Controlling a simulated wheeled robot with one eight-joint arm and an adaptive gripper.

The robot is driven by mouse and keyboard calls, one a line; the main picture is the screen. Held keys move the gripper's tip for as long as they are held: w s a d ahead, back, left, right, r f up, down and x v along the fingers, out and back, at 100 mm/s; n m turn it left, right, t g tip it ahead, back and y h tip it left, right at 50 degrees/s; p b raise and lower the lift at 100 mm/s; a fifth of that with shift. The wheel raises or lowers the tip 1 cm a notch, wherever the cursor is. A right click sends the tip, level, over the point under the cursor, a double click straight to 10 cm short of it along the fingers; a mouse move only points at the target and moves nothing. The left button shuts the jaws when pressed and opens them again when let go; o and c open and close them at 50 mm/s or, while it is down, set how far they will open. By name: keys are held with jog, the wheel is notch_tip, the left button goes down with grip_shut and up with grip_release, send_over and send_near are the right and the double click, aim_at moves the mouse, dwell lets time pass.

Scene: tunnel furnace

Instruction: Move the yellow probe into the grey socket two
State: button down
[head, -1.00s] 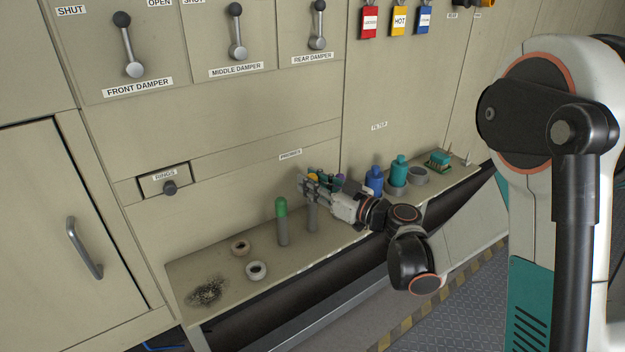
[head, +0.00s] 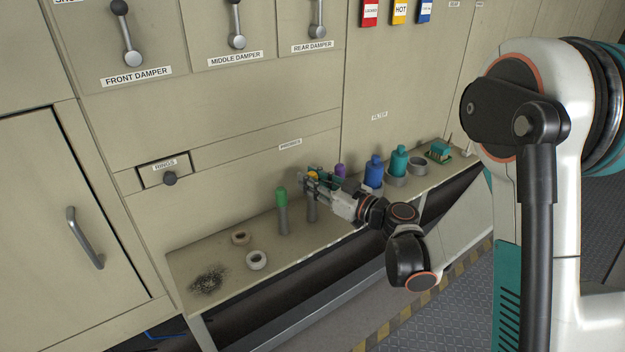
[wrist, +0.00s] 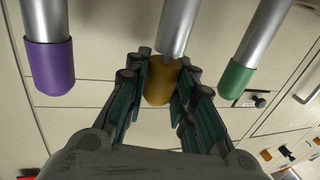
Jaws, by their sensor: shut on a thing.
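The yellow probe (wrist: 160,80) has a rounded yellow cap and a grey metal shaft. My gripper (wrist: 160,88) is shut on its cap, one finger on each side. In the head view my gripper (head: 311,179) hides most of the yellow cap (head: 313,175), and a grey shaft (head: 311,210) hangs upright below it. The green probe (head: 282,198) stands upright to the left. The purple probe (head: 339,170) shows to the right, partly behind my gripper. I cannot make out which place is the grey socket two, nor whether the shaft's lower end is seated.
A blue bottle (head: 374,172), a teal bottle (head: 398,161), an empty grey holder (head: 417,165) and a green block (head: 439,151) are to the right. The panel wall stands close behind.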

jog(key=shift+f, duration=0.35)
jog(key=c, duration=1.3)
grip_release()
jog(key=v, duration=0.7)
jog(key=shift+r, duration=0.1)
